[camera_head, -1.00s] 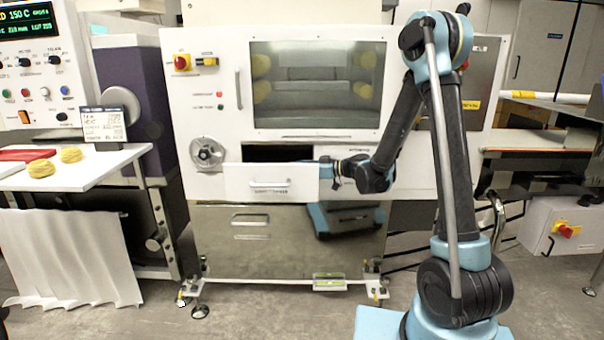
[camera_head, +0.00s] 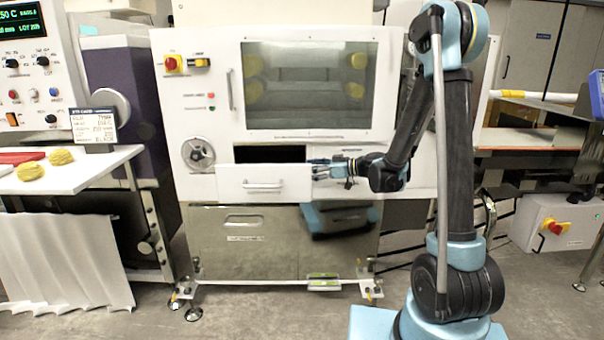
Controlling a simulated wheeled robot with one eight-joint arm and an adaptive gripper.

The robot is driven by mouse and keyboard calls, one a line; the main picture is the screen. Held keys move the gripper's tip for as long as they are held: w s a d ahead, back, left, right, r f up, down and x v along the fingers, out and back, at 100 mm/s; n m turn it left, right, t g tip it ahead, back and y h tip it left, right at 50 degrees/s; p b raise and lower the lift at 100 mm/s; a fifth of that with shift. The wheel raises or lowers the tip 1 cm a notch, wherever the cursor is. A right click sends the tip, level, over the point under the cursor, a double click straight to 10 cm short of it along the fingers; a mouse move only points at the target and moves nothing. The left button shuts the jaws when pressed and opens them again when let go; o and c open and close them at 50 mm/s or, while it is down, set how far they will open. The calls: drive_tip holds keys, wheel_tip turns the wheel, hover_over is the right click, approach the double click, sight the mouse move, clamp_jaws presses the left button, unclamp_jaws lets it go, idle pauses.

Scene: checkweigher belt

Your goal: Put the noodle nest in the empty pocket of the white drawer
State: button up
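The white drawer (camera_head: 236,186) is pulled partly out of the white machine, with a dark gap behind its front panel. Its pockets are hidden from this angle. Two yellow noodle nests, one nearer (camera_head: 30,172) and one farther (camera_head: 60,157), lie on the white side table at the left. My gripper (camera_head: 318,170) is at the right end of the drawer front, close to its edge. It is small and partly blurred, so I cannot tell whether it touches the drawer or how its fingers stand.
The white side table (camera_head: 95,170) also holds a red item (camera_head: 20,157) and a small display sign (camera_head: 94,126). A round handwheel (camera_head: 198,154) is left above the drawer. A window (camera_head: 305,90) shows yellow shapes inside. Open floor lies in front of the machine.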

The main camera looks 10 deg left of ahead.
drive_tip(key=s+d+f+m+h, duration=0.2)
drive_tip(key=s+d+m+h, duration=0.3)
drive_tip(key=s+d, duration=0.5)
drive_tip(key=s+d+f+m+h, duration=0.3)
drive_tip(key=s+d+m+h, duration=0.2)
drive_tip(key=s+d, duration=0.5)
drive_tip(key=s+d+f+m+h, duration=0.2)
drive_tip(key=s+d+m+h, duration=0.3)
drive_tip(key=s+d, duration=0.5)
drive_tip(key=d+m, duration=0.1)
drive_tip(key=d, duration=0.8)
drive_tip(key=shift+s+d+f+h, duration=0.2)
drive_tip(key=shift+f+h, duration=0.05)
drive_tip(key=shift+h, duration=0.05)
